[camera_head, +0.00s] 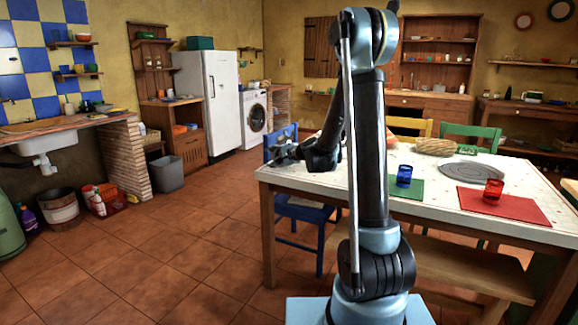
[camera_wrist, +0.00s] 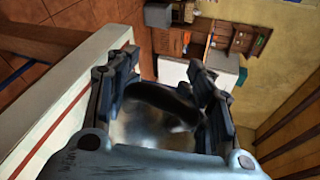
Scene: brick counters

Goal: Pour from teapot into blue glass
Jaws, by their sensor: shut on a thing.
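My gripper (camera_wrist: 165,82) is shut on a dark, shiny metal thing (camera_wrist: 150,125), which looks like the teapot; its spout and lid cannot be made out. In the head view my gripper (camera_head: 288,152) is at the table's left end, small and partly merged with what it holds. The blue glass (camera_head: 404,176) stands upright on a green mat (camera_head: 408,188) on the table, to the right of my arm's column and well apart from my gripper.
A red glass (camera_head: 493,190) stands on a red mat (camera_head: 505,207). A round grey tray (camera_head: 472,172) and a basket (camera_head: 435,146) lie farther back on the white table (camera_head: 330,183). Chairs, including a blue one (camera_head: 305,210), surround it. The tiled floor at left is open.

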